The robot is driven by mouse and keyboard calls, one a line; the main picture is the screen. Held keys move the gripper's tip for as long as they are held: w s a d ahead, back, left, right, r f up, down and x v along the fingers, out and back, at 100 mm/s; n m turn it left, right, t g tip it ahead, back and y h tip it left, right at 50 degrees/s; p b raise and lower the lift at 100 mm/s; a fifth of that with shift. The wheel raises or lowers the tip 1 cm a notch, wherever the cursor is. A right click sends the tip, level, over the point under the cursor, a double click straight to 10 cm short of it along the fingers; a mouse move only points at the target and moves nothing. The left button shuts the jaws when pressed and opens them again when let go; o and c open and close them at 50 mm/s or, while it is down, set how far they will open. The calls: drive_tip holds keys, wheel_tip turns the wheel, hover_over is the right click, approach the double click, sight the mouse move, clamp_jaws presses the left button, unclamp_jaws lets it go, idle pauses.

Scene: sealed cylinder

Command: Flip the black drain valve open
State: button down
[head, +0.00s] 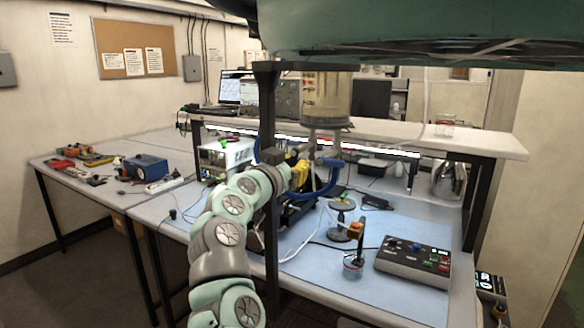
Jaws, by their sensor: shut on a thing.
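The clear cylinder (327,103) with a yellowish tint stands at the edge of the raised shelf, upright on a grey base. A narrow outlet fitting (312,145) hangs below it, near a blue hose (326,190). My arm reaches up from the bottom, and my gripper (303,166) is at this fitting below the cylinder. It is shut on the black drain valve there. The valve's handle is small and mostly hidden by my gripper and wrist, so its angle cannot be made out.
A black post (267,215) stands close beside my arm. A control box (413,262) with coloured buttons, a small stand (342,220) and a glass beaker (353,266) are on the blue mat (315,285). A white instrument (225,155) stands behind my arm.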

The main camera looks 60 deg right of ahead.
drive_tip(key=shift+s+n, duration=0.25)
drive_tip(key=shift+n, duration=0.65)
drive_tip(key=c, duration=1)
unclamp_jaws()
drive_tip(key=shift+o, duration=0.2)
drive_tip(key=s+a, duration=0.1)
drive_tip(key=a, duration=1)
drive_tip(key=shift+a, duration=0.4)
drive_tip(key=shift+w, duration=0.1)
